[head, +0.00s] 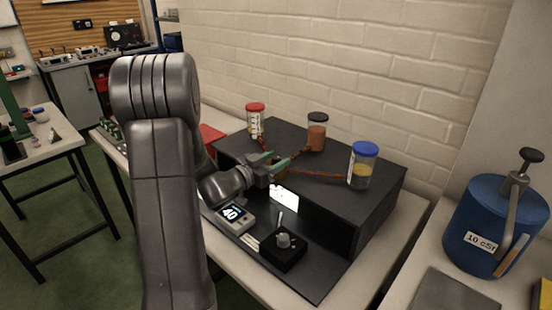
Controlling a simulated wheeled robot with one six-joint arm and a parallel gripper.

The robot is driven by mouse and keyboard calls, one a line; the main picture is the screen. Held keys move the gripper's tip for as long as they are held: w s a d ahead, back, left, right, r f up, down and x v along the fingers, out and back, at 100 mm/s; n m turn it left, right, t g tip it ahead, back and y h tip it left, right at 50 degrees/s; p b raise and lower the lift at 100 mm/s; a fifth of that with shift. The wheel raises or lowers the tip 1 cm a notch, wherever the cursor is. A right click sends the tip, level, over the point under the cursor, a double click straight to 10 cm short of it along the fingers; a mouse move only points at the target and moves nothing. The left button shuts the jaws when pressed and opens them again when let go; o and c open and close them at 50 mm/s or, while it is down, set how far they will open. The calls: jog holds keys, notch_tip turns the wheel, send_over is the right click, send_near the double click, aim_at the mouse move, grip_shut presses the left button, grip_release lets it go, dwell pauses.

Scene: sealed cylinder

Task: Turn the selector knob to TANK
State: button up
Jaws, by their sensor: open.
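The selector knob (284,240) is a small grey round knob on top of a low black box (285,259), at the front of a dark panel. Its position labels are too small to read, so I cannot tell where it points. My gripper (283,165) has greenish fingers and is open. It is above and behind the knob, in front of the big black case, and apart from the knob. My arm covers the left part of the bench.
A display reading 40 (233,213) sits left of the knob. On the black case (375,190) stand jars with red (255,121), black (317,132) and blue (362,164) lids, with reddish tubes between them. A blue canister (494,228) stands at right.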

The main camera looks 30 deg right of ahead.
jog(key=shift+d, duration=0.25)
jog(key=c, duration=1)
jog(key=shift+o, duration=0.2)
